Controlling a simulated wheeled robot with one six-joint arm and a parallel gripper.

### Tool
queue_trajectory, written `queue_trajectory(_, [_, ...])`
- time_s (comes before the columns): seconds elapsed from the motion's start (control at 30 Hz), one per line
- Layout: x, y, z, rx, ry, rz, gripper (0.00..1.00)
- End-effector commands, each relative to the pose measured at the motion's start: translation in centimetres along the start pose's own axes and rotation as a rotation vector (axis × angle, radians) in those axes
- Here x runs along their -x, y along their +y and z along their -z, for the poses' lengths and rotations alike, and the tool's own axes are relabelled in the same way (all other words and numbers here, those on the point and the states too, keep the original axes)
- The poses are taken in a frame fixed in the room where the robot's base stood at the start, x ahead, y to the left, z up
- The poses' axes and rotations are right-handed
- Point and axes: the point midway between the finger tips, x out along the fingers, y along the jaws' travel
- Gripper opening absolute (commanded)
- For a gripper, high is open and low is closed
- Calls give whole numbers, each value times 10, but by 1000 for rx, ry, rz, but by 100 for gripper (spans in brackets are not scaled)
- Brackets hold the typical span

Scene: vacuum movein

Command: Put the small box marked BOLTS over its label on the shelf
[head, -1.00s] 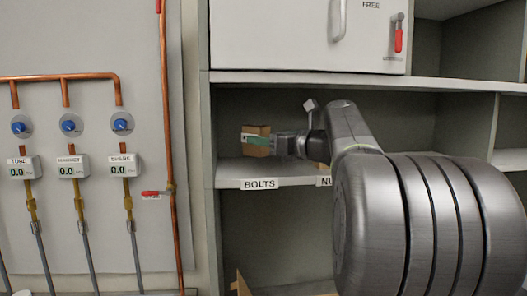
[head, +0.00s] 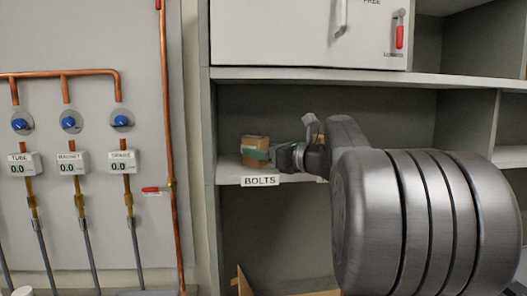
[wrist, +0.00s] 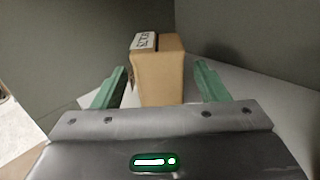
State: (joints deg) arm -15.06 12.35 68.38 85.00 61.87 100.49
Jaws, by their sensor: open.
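The small cardboard box (head: 255,142) sits on the shelf (head: 229,171), above and slightly behind the BOLTS label (head: 260,181) on the shelf's front edge. In the wrist view the box (wrist: 160,78) stands upright between the two green fingers, with a printed white label on its upper left side. My gripper (wrist: 160,85) is open, with a gap showing between each finger and the box. In the head view my gripper (head: 262,154) reaches in from the right at the box. The underside of the box is partly hidden.
A closed cabinet door marked FREE (head: 305,35) hangs above the shelf opening. A vertical copper pipe (head: 168,110) and a panel of gauges stand to the left. A cardboard piece (head: 243,281) shows in the compartment below. My arm hides the shelf's right part.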

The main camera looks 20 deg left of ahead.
Motion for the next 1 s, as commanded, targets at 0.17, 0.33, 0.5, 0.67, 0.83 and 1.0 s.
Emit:
queue_trajectory(0.17, [0,0,-5,0,0,0,67])
queue_trajectory(0.33, [22,-1,-3,1,-1,5,67])
queue_trajectory(0.5, [58,-1,-2,1,-1,6,67])
queue_trajectory(0.67, [87,-1,-3,2,0,5,67])
queue_trajectory(0.83, [109,-1,-3,0,0,3,67])
queue_trajectory(1.0, [119,0,-4,0,0,0,67])
